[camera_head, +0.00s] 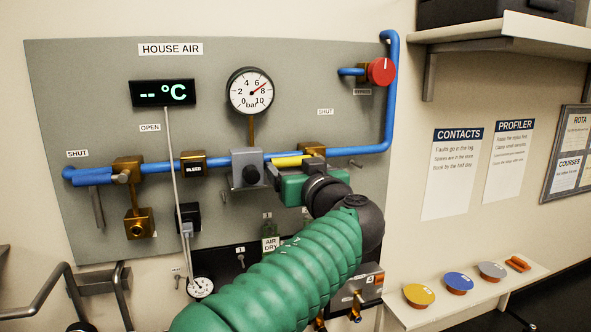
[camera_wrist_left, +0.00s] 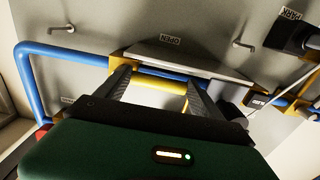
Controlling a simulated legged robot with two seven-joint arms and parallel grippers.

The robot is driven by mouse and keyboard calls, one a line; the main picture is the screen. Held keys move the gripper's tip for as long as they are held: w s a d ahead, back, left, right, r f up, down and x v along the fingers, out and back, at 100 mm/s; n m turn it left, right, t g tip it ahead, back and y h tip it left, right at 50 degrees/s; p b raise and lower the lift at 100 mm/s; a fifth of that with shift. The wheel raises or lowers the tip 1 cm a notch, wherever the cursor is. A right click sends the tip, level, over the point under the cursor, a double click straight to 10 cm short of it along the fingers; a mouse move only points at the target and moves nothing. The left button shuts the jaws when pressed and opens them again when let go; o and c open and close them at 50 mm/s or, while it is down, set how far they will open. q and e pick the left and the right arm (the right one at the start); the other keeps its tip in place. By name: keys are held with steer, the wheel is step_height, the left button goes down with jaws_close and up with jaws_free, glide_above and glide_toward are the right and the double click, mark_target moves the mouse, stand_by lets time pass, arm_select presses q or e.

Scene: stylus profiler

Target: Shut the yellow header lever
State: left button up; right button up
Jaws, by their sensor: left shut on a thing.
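The yellow header lever (camera_head: 288,160) shows as a short yellow bar lying roughly along the blue header pipe, just left of a brass valve body (camera_head: 313,150). My left gripper (camera_head: 283,172) is at the lever from below and in front, shut on it. The gripper's body hides part of the valve area in the head view. In the left wrist view, the yellow lever (camera_wrist_left: 158,83) crosses between the two dark fingers of the left gripper (camera_wrist_left: 160,88). A SHUT label (camera_head: 325,111) is above the valve. My right gripper is not in view.
A grey box with a black knob (camera_head: 248,168) stands close left of the lever. A red knob (camera_head: 381,71) is at upper right, and a gauge (camera_head: 251,91) above. A shelf with coloured discs (camera_head: 458,282) is at lower right. My green left arm covers the lower middle.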

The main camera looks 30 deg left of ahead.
arm_select(q)
steer(key=shift+f+m, duration=0.1)
steer(key=shift+m, duration=0.2)
steer(key=shift+r+m+b, duration=0.4)
steer(key=shift+m+b, duration=0.15)
steer(key=shift+m, duration=0.15)
steer(key=shift+w+d+r+m, duration=0.1)
steer(key=shift+r+m, duration=0.3)
steer(key=shift+m, duration=0.5)
steer(key=w+d+r+m+p, duration=0.3)
steer(key=w+r+m+p, duration=0.1)
steer(key=m, duration=1)
steer(key=shift+d+r+p, duration=0.3)
steer(key=shift+r, duration=0.1)
steer(key=shift+w+m, duration=0.1)
steer(key=shift+m, duration=0.2)
steer(key=o, duration=1.8)
steer(key=shift+r, duration=0.1)
